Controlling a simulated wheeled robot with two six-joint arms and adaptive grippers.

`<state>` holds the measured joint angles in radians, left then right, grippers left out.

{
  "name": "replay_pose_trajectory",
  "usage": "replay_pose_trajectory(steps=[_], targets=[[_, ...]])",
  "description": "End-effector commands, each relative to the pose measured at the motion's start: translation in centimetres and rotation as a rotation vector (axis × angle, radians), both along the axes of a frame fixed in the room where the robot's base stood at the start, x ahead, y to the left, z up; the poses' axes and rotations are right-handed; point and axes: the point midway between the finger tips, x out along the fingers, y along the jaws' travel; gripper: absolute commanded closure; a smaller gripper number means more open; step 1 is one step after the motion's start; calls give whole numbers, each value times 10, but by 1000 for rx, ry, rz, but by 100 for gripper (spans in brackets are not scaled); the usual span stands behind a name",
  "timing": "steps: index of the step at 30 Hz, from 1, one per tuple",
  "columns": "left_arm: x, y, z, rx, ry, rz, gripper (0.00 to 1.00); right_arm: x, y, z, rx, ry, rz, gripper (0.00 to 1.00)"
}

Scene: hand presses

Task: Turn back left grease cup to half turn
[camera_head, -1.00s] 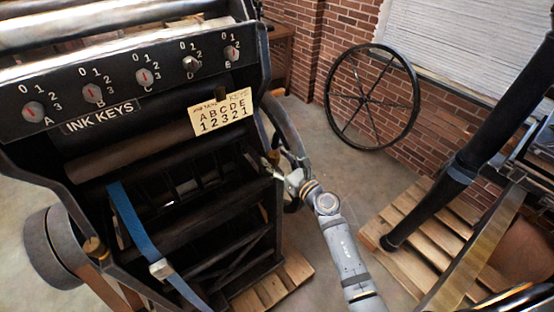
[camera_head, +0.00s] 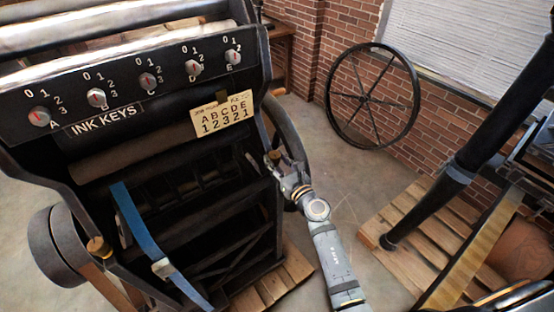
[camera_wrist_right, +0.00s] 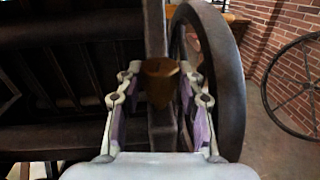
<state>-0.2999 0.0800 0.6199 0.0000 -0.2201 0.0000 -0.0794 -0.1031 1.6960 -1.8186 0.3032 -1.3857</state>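A brass grease cup (camera_wrist_right: 160,78) shows between the fingertips of my right gripper (camera_wrist_right: 160,84) in the right wrist view. The fingers stand on either side of it, with their tips very near its sides; I cannot tell whether they touch. In the head view my right gripper (camera_head: 276,163) is at the right front post of the press, and its fingers hide most of that cup. Another brass cup (camera_head: 97,246) sits at the press's left front corner. I cannot tell which cup is the back left one. My left gripper is not in view.
The press carries an ink key panel (camera_head: 135,86) and a job card (camera_head: 222,114). A blue strap-like bar (camera_head: 137,222) crosses its left front. A dark wheel (camera_head: 288,135) is close beside my right gripper. Bare floor lies right, before a wooden pallet (camera_head: 425,225).

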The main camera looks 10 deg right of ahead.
Motion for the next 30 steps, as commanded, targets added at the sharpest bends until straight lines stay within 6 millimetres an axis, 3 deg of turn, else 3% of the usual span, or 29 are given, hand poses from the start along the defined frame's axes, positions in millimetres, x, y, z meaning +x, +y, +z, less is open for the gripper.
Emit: replay_pose_trajectory(steps=[1,5,16,30], targets=[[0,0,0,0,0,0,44,0,0,0,0,-1,0,56],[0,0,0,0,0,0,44,0,0,0,0,0,0,39],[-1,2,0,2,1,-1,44,-6,-2,-1,0,1,0,39],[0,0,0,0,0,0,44,-102,-30,-1,-2,3,2,39]])
